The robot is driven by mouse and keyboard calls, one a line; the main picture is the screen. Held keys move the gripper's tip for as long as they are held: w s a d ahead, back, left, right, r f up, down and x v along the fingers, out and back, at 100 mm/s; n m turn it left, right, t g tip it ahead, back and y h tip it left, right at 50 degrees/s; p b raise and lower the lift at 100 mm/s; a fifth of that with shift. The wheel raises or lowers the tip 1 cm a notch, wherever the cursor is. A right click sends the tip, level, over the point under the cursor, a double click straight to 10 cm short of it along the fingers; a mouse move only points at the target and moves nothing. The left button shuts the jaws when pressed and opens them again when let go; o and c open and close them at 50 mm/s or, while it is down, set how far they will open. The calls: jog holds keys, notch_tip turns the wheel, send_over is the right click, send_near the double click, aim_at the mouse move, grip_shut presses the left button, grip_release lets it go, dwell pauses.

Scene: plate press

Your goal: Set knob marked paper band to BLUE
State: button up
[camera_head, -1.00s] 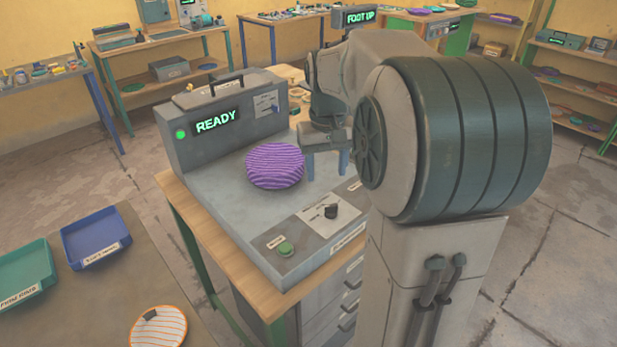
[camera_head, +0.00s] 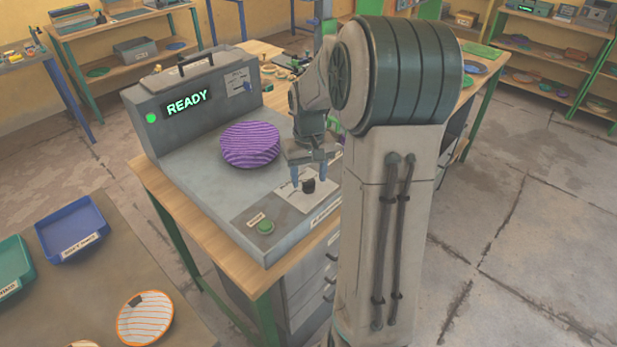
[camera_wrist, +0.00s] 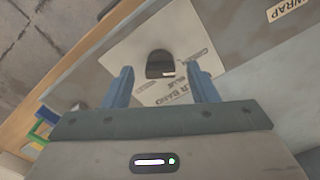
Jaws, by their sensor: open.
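A small black knob (camera_head: 308,186) stands on a pale label plate (camera_head: 290,198) on the press's deck. In the wrist view the knob (camera_wrist: 160,64) sits between and a little beyond my fingertips, with part of the plate's lettering legible as "R BAND". I cannot tell which setting the knob points to. My gripper (camera_head: 309,178) is open and empty, pointing down just above the knob; its blue fingers (camera_wrist: 160,82) are apart on either side of it, not visibly touching it.
The grey press (camera_head: 195,190) shows a lit READY sign (camera_head: 187,102). A purple striped round piece (camera_head: 250,145) lies on its deck. A green button (camera_head: 265,227) is left of the knob. A second lever plate (camera_head: 238,84) is on the raised back. Blue tray (camera_head: 72,230) stands at left.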

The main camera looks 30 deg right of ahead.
jog(key=shift+f, duration=0.6)
jog(key=c, duration=1)
jog(key=shift+m, duration=0.3)
jog(key=m+b, duration=0.1)
jog(key=m, duration=0.4)
jog(key=shift+w+b, duration=0.1)
jog(key=shift+b, duration=0.2)
jog(key=m, duration=0.6)
